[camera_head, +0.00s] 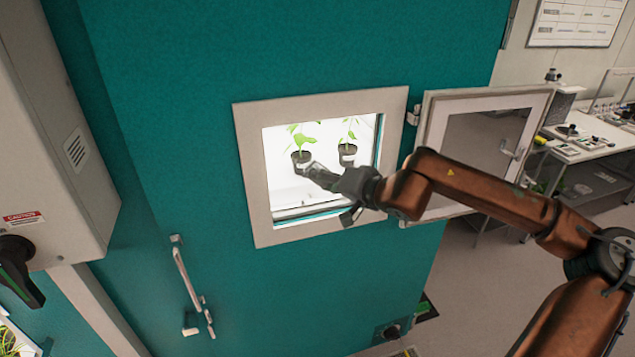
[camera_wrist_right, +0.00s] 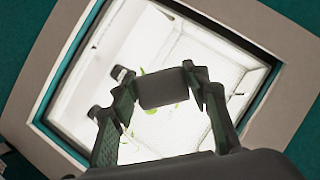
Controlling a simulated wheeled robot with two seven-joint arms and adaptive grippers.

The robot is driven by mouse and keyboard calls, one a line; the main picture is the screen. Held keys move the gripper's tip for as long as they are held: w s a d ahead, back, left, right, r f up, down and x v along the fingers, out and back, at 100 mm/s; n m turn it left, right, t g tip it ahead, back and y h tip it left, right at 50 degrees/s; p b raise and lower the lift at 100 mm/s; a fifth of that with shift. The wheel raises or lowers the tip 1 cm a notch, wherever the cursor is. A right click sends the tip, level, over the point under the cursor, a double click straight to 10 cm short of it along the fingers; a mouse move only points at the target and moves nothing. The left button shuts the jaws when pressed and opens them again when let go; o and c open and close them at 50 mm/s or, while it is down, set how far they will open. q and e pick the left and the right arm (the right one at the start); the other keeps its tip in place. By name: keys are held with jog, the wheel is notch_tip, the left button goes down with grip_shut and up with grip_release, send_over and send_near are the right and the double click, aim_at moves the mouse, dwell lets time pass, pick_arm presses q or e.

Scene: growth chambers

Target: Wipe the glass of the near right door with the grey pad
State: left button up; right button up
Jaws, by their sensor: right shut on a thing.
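The near right door (camera_head: 470,97) stands swung open to the right of a lit chamber window in the teal wall. Its glass (camera_head: 485,140) shows inside the pale frame, and my right arm hides the lower part. My right gripper (camera_head: 318,176) is at the bright window opening, left of the door and apart from its glass. In the right wrist view its fingers (camera_wrist_right: 160,90) are shut on a dark grey block, which looks like the grey pad (camera_wrist_right: 163,88). The pad is hard to make out in the head view. My left gripper is not in view.
Two potted plants (camera_head: 301,158) (camera_head: 347,153) show inside the chamber, close to the gripper. The pale window frame (camera_head: 248,190) surrounds the opening. A door latch (camera_head: 512,152) is on the open door. A bench (camera_head: 590,145) with items stands behind at right.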

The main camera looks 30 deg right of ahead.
jog(key=shift+s+a+f+b, duration=0.1)
jog(key=shift+s+a+b, duration=0.1)
jog(key=shift+s+b, duration=0.25)
jog(key=shift+s+a+f+b, duration=0.1)
jog(key=shift+s+a+b, duration=0.15)
jog(key=shift+s, duration=0.25)
jog(key=shift+s+a+r, duration=0.2)
jog(key=shift+s+r, duration=0.1)
jog(key=shift+s, duration=0.05)
jog(key=shift+s+a+f+p, duration=0.1)
jog(key=shift+s+p, duration=0.3)
jog(key=shift+s, duration=0.6)
jog(key=shift+f, duration=0.1)
